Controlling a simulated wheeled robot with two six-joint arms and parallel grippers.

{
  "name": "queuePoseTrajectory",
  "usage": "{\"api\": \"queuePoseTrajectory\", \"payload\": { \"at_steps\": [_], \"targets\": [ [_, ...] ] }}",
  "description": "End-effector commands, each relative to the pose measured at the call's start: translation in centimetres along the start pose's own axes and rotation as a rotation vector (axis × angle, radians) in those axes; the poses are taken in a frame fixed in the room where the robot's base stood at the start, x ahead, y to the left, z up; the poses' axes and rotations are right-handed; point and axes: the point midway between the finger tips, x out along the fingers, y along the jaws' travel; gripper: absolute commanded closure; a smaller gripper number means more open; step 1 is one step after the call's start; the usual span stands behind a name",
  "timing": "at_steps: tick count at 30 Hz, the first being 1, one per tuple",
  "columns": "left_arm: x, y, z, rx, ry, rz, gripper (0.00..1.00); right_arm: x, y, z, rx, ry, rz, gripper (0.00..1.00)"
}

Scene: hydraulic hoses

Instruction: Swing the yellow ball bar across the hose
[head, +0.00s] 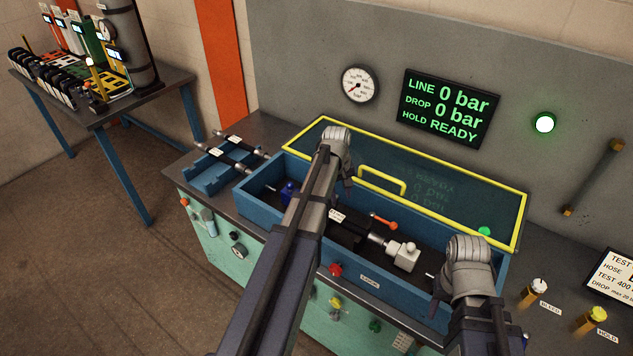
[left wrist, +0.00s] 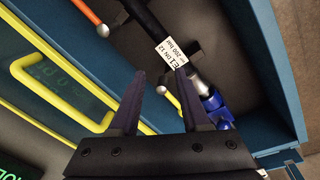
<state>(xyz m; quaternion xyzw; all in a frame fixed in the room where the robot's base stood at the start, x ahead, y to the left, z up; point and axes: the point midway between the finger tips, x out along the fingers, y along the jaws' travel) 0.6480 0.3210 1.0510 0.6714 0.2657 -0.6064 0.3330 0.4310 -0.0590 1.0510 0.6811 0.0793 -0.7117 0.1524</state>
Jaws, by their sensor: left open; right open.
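A black hose (head: 353,228) with a white label lies along the blue trough (head: 447,266); it also crosses the left wrist view (left wrist: 147,18). In that view a short yellow bar with a pale ball end (left wrist: 171,97) sits beside the hose near a blue fitting (left wrist: 216,108). My left arm hides this bar in the head view. My left gripper (left wrist: 160,73) is open, its fingers pointing over the trough, with the yellow bar showing between them and nothing held.
An orange ball bar (head: 383,221) lies beside the hose's middle. The yellow-framed clear lid (head: 460,205) stands raised behind the trough. A pale block fitting (head: 404,256) is at the hose's right end. Brass knobs (head: 533,290) stand at right.

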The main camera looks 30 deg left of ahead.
Motion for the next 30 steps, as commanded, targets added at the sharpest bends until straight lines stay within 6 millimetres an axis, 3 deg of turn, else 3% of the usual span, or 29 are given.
{"api": "queuePoseTrajectory", "payload": {
  "at_steps": [1,3,6,9,20,30],
  "targets": [
    [-0.3,-0.6,-3.9,-0.102,0.006,0.013,0.54,-0.4,0.0,0.0,0.000,0.000,0.000,0.50],
    [-0.6,-1.9,-7.1,-0.219,0.013,0.028,0.54,-0.6,0.1,0.0,0.000,0.000,0.000,0.50],
    [-0.9,-3.4,-10.1,-0.336,0.019,0.046,0.54,-0.7,0.1,0.1,0.000,0.000,0.000,0.50],
    [-1.0,-4.3,-11.7,-0.400,0.023,0.054,0.54,-0.8,0.1,0.1,0.000,0.000,0.000,0.50],
    [-0.4,-4.7,-12.0,-0.421,0.023,0.057,0.54,-0.1,0.0,0.0,0.000,0.000,0.000,0.50],
    [3.2,-4.5,-12.1,-0.419,0.023,0.057,0.54,3.4,-0.3,-0.2,-0.004,0.000,0.001,0.50]
  ]
}}
